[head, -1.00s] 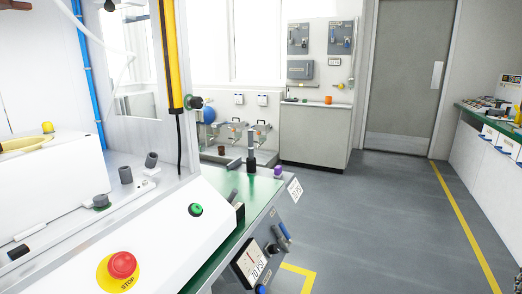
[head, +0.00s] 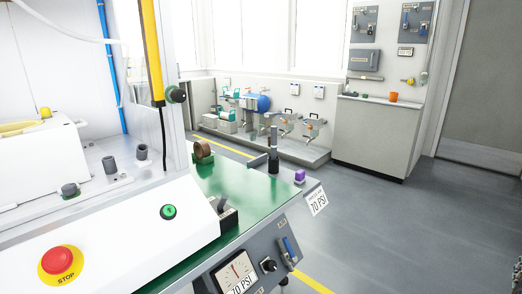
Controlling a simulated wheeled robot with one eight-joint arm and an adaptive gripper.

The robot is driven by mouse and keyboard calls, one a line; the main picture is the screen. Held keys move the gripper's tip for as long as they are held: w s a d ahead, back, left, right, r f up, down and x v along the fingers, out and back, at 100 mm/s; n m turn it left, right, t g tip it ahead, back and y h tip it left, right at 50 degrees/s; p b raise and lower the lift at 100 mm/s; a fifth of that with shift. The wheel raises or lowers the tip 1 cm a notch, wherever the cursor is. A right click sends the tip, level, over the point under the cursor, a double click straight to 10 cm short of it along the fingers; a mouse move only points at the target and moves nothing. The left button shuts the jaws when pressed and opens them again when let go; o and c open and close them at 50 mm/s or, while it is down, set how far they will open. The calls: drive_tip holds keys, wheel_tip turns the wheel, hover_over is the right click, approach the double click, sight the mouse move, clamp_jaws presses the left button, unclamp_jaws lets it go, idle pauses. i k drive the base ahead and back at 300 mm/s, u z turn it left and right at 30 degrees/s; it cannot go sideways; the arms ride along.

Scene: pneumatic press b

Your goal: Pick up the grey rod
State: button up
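A dark grey upright rod (head: 273,142) with a thicker dark lower part stands near the far right corner of the green-topped bench (head: 245,184). It looks like the grey rod, but I cannot be sure. Short grey cylinders also stand on the press at the left, one (head: 109,165) near its middle and another (head: 141,151) close beside a post. My gripper is not in view, and nothing visible touches the upright rod.
A purple-topped item (head: 299,176) stands right of the rod, and a brown roll (head: 203,151) lies left of it. The white press panel has a red stop button (head: 62,260). A gauge (head: 236,272) and levers are on the bench front. Grey floor (head: 400,225) is open at right.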

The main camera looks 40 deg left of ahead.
sight(273, 128)
drive_tip(key=u, duration=0.5)
drive_tip(key=i, duration=0.85)
drive_tip(key=u, duration=1.05)
drive_tip(key=i, duration=0.55)
drive_tip(key=u, duration=0.35)
